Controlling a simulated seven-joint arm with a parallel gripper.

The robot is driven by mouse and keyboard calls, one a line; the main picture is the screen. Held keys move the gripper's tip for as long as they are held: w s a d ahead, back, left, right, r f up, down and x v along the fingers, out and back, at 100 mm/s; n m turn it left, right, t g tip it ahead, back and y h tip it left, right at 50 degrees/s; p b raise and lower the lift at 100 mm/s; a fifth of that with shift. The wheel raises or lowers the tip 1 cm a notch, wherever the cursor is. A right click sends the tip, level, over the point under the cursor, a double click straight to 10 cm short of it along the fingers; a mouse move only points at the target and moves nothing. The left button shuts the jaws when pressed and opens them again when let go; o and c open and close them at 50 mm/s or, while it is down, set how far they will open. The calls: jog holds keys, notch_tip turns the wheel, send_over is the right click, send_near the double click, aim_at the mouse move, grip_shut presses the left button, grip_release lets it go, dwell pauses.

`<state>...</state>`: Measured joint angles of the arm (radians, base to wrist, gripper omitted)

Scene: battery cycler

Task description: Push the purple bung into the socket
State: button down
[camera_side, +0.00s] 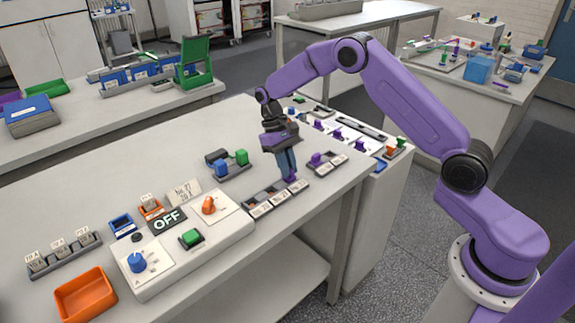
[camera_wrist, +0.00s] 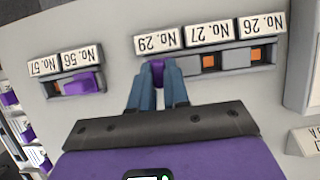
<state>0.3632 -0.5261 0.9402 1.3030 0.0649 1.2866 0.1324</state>
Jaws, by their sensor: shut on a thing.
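My gripper (camera_side: 289,176) points down at the far end of a grey socket strip (camera_side: 272,203) at the table's front edge. It is shut on a small purple bung (camera_side: 291,179), which also shows between the blue fingertips in the wrist view (camera_wrist: 157,70). There the bung is in line with the socket under the label No. 29 (camera_wrist: 158,42). The fingers and bung hide that socket, so I cannot tell how deep the bung sits. The sockets by No. 27 (camera_wrist: 209,62) and No. 26 (camera_wrist: 257,55) are empty, with orange inside.
A second strip with labels No. 56 and No. 57 holds another purple bung (camera_wrist: 83,82). In the side view a control box (camera_side: 185,245) with knobs and an OFF sign stands nearer the camera. A block with blue and green parts (camera_side: 230,163) is behind the strip.

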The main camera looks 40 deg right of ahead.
jog(key=shift+f, duration=0.2)
jog(key=c, duration=1)
grip_release()
jog(key=shift+c, duration=0.2)
jog(key=v, duration=1.6)
jog(key=s+a+r+n+t, duration=0.1)
jog(key=s+a+r+n, duration=0.25)
jog(key=s+a, duration=0.3)
jog(key=s+a+n+t, duration=0.3)
jog(key=s+n, duration=0.3)
jog(key=s, duration=1.6)
jog(key=s+d+f+n, duration=0.1)
jog(key=s+d+f, duration=0.1)
jog(key=s, duration=0.4)
jog(key=s+d+f+n, duration=0.2)
jog(key=s+d+f, duration=0.1)
jog(key=s+d, duration=0.2)
jog(key=shift+s+t, duration=0.3)
jog(key=shift+s, duration=0.85)
